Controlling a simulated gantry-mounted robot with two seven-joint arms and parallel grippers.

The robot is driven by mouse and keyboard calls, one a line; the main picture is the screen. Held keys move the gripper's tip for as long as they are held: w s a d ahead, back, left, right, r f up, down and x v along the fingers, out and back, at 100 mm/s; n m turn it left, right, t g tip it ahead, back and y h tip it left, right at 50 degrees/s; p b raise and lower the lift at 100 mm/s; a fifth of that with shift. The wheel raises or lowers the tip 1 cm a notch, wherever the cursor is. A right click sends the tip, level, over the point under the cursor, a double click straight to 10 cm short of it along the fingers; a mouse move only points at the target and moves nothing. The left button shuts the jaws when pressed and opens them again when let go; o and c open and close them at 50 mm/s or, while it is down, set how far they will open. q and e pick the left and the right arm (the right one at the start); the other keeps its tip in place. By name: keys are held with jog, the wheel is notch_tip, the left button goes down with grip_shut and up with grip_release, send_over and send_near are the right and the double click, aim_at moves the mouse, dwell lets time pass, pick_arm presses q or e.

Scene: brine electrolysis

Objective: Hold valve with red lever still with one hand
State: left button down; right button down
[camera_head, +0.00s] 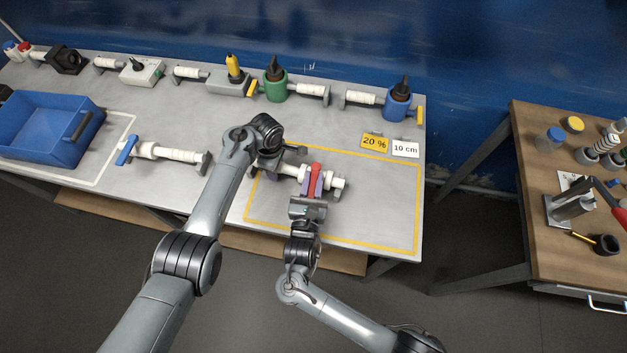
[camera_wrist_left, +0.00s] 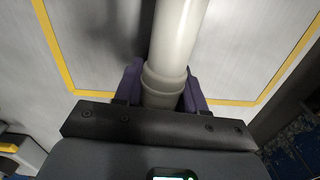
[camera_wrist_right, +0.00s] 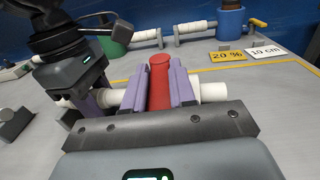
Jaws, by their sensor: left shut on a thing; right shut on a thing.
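The valve with red lever is a white pipe piece (camera_head: 338,184) lying inside the yellow-outlined area of the bench. Its red lever (camera_head: 315,176) shows near the pipe's right end, and large in the right wrist view (camera_wrist_right: 159,80). My right gripper (camera_head: 311,188) is shut on the red lever, its purple fingers (camera_wrist_right: 160,85) on both sides of it. My left gripper (camera_head: 274,168) is shut around the white pipe left of the lever. In the left wrist view the pipe (camera_wrist_left: 174,45) runs between its purple fingers (camera_wrist_left: 160,85). My left wrist hides the pipe's left part in the head view.
A blue-lever valve (camera_head: 127,150) lies to the left, near a blue bin (camera_head: 45,122). Several fittings, including a green holder (camera_head: 275,88) and a blue holder (camera_head: 397,103), line the back. Signs "20 %" (camera_head: 374,143) and "10 cm" (camera_head: 405,149) stand behind. The yellow area's right part is clear.

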jog(key=c, duration=0.9)
grip_release()
jog(key=shift+v, duration=3.75)
jog(key=shift+c, duration=0.2)
